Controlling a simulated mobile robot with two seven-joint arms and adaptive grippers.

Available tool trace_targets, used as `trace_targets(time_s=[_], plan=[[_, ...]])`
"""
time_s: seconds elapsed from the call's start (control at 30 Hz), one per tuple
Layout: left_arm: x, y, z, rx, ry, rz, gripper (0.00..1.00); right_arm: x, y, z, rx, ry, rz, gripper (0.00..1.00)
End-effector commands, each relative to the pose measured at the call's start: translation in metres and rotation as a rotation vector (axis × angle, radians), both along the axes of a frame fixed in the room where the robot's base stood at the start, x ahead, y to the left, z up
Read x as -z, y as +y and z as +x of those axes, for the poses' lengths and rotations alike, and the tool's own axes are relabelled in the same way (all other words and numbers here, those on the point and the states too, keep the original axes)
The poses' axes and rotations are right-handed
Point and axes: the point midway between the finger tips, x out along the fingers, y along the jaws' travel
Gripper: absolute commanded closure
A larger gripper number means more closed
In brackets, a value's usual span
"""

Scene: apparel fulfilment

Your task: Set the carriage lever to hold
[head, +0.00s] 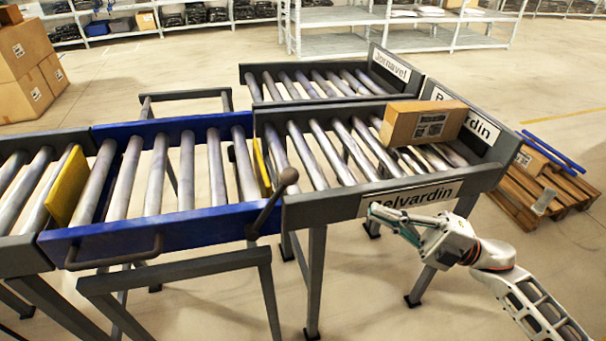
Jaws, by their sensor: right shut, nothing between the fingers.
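The carriage (160,228) is a blue-framed roller section standing between grey roller conveyors. Its lever (270,204) is a dark rod with a round brown knob, tilted up to the right, at the right end of the carriage's front side. My right gripper (376,212) is shut and empty, in front of the Belvardin sign, to the right of the lever and apart from it. The lever's pivot shows low on the frame; any position markings are too small to tell. My left gripper is not in view.
A cardboard box (424,122) lies on the right-hand conveyor (300,214). A yellow plate (68,186) stands at the carriage's left end, and a grey handle bar (112,258) sticks out in front. A wooden pallet (520,192) is on the floor at right.

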Motion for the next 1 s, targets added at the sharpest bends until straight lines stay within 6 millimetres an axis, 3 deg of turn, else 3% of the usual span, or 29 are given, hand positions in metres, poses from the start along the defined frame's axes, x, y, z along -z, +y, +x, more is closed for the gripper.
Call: trace_targets(time_s=[0.47, 0.67, 1.0], plan=[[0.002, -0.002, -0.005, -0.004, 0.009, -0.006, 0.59, -0.003, 0.004, 0.001, -0.008, -0.006, -0.004, 1.0], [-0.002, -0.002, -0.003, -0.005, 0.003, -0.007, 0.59, -0.014, 0.028, 0.005, -0.008, -0.009, 0.0, 1.0], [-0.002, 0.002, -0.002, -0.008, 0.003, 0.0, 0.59, -0.035, 0.09, 0.018, -0.008, -0.008, -0.001, 1.0]])
